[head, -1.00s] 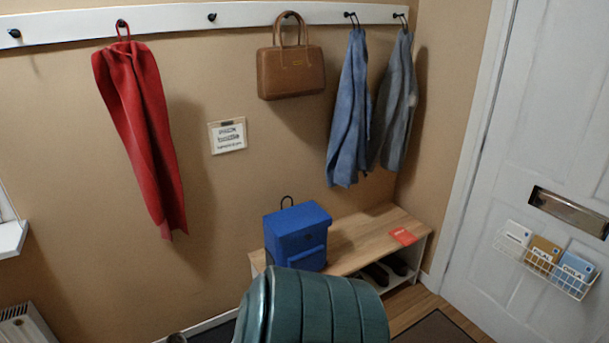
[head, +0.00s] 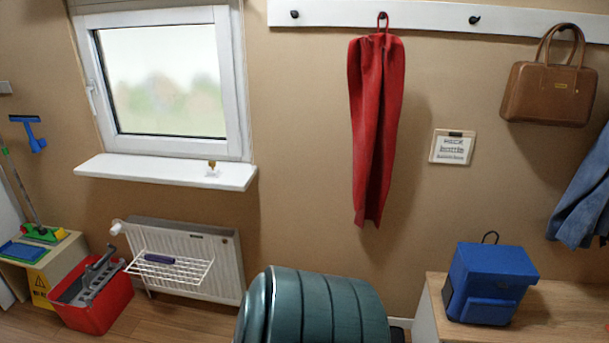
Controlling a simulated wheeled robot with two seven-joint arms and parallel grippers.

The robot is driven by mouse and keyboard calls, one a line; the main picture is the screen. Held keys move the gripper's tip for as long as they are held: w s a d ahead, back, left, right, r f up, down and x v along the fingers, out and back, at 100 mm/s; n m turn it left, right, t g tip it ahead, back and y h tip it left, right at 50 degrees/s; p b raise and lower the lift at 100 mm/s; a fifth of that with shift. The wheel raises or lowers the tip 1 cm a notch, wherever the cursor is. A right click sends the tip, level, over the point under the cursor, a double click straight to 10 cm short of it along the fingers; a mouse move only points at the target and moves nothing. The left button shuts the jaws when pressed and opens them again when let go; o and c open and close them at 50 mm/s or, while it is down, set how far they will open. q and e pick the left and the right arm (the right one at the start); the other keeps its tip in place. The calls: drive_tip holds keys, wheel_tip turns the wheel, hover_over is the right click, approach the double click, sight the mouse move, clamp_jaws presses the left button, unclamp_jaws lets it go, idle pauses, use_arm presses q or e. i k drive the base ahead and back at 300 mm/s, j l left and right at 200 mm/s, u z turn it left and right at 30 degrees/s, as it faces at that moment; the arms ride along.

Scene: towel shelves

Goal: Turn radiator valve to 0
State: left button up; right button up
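The white radiator (head: 225,262) is on the wall below the window, left of centre in the head view. A small white knob, which looks like the radiator valve (head: 116,228), sits at its upper left corner. The number on the valve is too small to read. A white wire rack (head: 190,272) hangs on the radiator's front with a dark blue item (head: 160,259) on it. Neither of my grippers is in view.
A red bucket (head: 92,305) with a grey wringer stands on the floor below the valve. A low cabinet (head: 68,262) and yellow sign (head: 40,288) are left of it. A green ribbed object (head: 330,308) fills the bottom centre. A bench (head: 560,305) holds a blue bag (head: 490,283).

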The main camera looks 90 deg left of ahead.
sight(117, 227)
drive_tip(key=u, duration=3.65)
